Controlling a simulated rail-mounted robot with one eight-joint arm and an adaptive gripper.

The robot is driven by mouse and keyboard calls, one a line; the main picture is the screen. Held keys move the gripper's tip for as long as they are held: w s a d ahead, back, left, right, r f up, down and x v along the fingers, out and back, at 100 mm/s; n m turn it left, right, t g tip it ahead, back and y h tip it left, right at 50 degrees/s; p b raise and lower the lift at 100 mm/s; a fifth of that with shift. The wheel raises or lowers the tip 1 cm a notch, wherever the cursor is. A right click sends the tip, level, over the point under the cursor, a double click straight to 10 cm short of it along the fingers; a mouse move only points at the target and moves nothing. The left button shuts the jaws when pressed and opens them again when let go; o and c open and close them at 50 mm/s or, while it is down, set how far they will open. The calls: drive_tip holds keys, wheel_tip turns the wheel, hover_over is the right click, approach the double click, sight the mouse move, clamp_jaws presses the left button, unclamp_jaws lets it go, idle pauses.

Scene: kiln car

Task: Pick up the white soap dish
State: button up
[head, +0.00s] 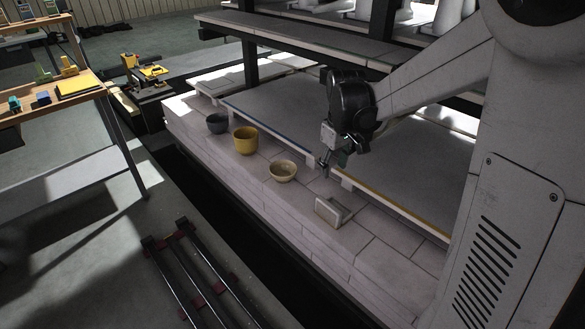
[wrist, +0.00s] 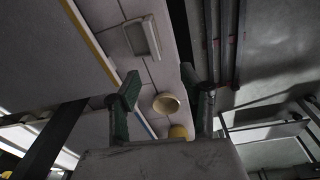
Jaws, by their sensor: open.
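The white soap dish (head: 332,211) rests on the pale brick ledge of the kiln car, at the near right end of a row of vessels. In the wrist view the soap dish (wrist: 142,37) shows as a pale rectangle near the top, beyond the fingertips. My gripper (head: 327,164) is open and empty, above the ledge and apart from the dish. In the wrist view the two green fingers (wrist: 170,88) stand wide apart, with a bowl seen between them.
A cream bowl (head: 283,170), a yellow pot (head: 245,140) and a dark bowl (head: 217,123) stand in a row left of the dish. A raised grey slab (head: 290,115) lies behind them. A workbench (head: 60,100) stands at left. Rails (head: 205,275) run along the floor in front.

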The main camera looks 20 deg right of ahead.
drive_tip(key=g+b, duration=0.1)
hover_over(329, 204)
wheel_tip(329, 204, down, 7)
drive_tip(key=shift+n, duration=0.5)
drive_tip(key=f, duration=0.3)
drive_tip(key=f+b, duration=0.1)
drive_tip(key=f, duration=0.2)
drive_tip(key=f+b, duration=0.1)
drive_tip(key=f, duration=0.2)
drive_tip(key=shift+s+d, duration=0.2)
drive_tip(key=shift+s, duration=0.05)
drive_tip(key=shift+w+a+f+b, duration=0.1)
drive_tip(key=shift+f+b, duration=0.5)
drive_tip(key=shift+f, duration=0.75)
drive_tip(key=shift+w+a+f+b, duration=0.1)
drive_tip(key=shift+f+b, duration=0.5)
drive_tip(key=shift+f, duration=0.7)
clamp_jaws()
